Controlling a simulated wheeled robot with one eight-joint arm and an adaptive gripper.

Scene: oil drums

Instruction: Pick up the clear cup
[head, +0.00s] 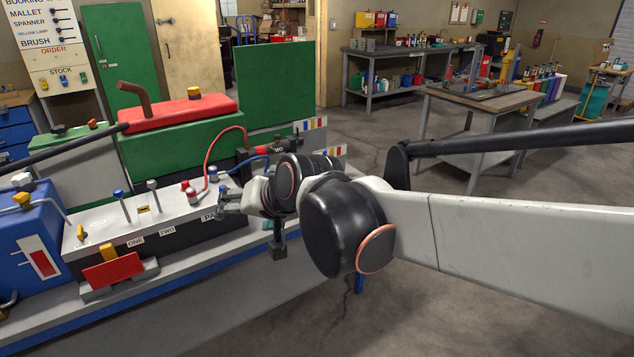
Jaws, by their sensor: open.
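I cannot make out a clear cup in the head view. My gripper (229,203) is small in the picture, left of my dark wrist joints, at the right end of the grey control box (165,216). It is open, and I see nothing held between its fingers. My wrist and arm hide part of the bench and floor behind them. I cannot tell whether the gripper touches the box.
The bench (200,300) carries a red and green machine (180,140), a blue unit (28,235), levers and looping hoses close to my gripper. A grey worktable (475,125) stands at right, with a shelved bench (410,50) behind. Floor between them is open.

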